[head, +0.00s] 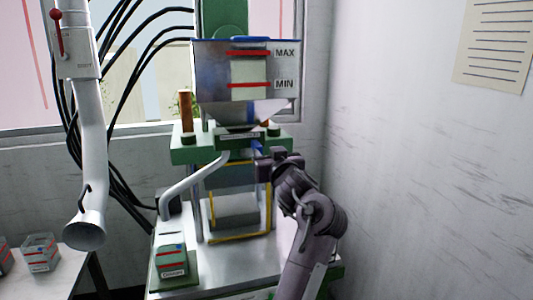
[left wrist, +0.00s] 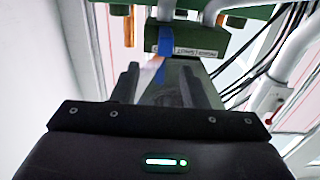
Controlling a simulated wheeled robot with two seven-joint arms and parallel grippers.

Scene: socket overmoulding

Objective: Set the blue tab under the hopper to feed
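The hopper (head: 212,72) stands at the top centre of the head view, with a pale window between red MAX and MIN marks. Below it the small blue tab (head: 257,147) hangs from the front of the green block (head: 193,151). In the left wrist view the blue tab (left wrist: 165,40) is just beyond the fingertips, beside a small label plate whose words are hard to read. My left gripper (head: 268,162) is close to the tab, at its right and below. In the left wrist view its fingers (left wrist: 158,82) stand apart with nothing clearly between them. My right gripper is out of view.
A white pipe (head: 192,184) bends down left of the press. A grey hose with a flared end (head: 88,232) hangs at the left. A green-based box (head: 172,265) stands front left on the machine bed. A wall (head: 420,180) bounds the right side.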

